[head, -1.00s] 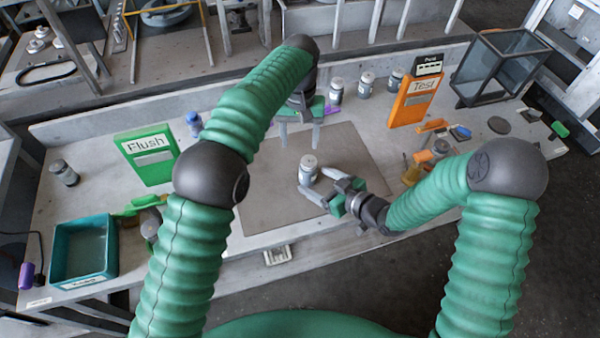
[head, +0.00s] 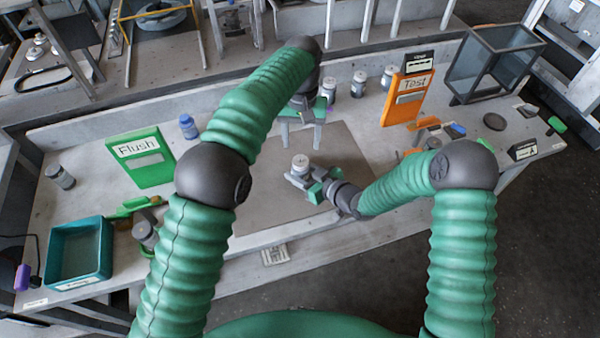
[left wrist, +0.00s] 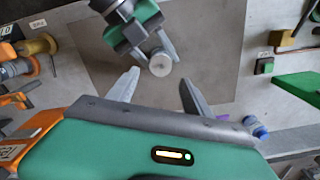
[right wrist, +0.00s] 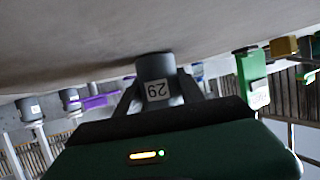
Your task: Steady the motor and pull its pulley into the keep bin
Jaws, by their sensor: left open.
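The motor, a small grey cylinder with a paler round top, stands upright on the grey mat (head: 265,195) at mid-bench. Its top, which looks like the pulley (head: 300,161), also shows in the left wrist view (left wrist: 160,64). In the right wrist view the motor (right wrist: 155,75) bears a label "29". My right gripper (head: 300,178) has its fingers against both sides of the motor's body. My left gripper (head: 302,142) is open and empty, pointing down above and behind the motor; its fingertips (left wrist: 158,80) straddle the pulley's place in the left wrist view, without touching it.
A teal bin (head: 106,250) stands at the front left; its label is too small to read. A green "Flush" board (head: 141,158) and an orange "Test" board (head: 407,98) stand on the bench. Similar grey cylinders (head: 358,84) stand at the back. A glass-sided box (head: 490,62) is at the right.

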